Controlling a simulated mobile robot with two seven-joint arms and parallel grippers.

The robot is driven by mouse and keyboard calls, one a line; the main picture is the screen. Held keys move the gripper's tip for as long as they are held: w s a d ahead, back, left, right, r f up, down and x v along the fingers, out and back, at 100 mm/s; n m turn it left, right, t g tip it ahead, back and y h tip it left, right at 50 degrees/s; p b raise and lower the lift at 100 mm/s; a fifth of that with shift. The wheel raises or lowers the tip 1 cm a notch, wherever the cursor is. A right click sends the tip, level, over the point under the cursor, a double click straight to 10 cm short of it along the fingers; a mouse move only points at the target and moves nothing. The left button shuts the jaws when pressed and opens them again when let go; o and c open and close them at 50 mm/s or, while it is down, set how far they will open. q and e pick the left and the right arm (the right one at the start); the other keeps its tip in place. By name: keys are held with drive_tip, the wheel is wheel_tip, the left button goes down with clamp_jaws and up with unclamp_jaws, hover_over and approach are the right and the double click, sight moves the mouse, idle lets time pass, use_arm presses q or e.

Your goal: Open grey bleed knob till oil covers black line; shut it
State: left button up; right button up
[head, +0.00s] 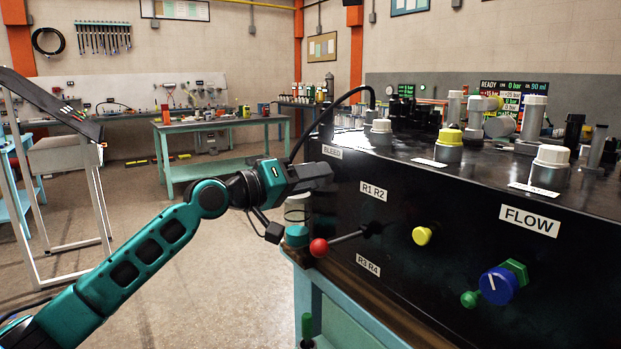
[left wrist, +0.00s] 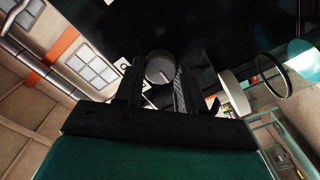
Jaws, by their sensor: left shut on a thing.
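My left gripper (head: 318,176) is at the left end of the black panel, just under the BLEED label (head: 332,152). In the left wrist view the round grey knob (left wrist: 159,70), with a pale line on its face, sits between the two fingers (left wrist: 158,88), and they are shut on it. In the head view the gripper hides the knob. A pale cup-like vessel (head: 296,212) with a teal lower part shows below the gripper. I cannot make out oil or a black line on it. My right gripper is in neither view.
A red-ended lever (head: 319,247) sticks out just below my left gripper. A yellow knob (head: 422,236) and a blue FLOW knob (head: 499,286) are farther right on the panel. A black hose (head: 318,116) arches above the gripper.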

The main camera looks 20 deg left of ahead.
use_arm(q)
drive_tip(key=shift+c, duration=1.4)
drive_tip(key=shift+f+m+b, duration=0.1)
drive_tip(key=shift+m+b, duration=0.2)
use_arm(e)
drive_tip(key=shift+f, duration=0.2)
use_arm(q)
drive_tip(key=shift+m+b, duration=2.4)
drive_tip(key=shift+m, duration=3.1)
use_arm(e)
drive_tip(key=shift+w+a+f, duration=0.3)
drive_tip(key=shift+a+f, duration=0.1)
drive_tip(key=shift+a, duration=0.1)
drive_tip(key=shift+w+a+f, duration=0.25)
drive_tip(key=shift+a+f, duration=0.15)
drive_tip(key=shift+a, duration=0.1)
use_arm(q)
drive_tip(key=shift+s, duration=0.1)
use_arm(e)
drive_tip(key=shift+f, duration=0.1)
use_arm(q)
drive_tip(key=o, duration=1)
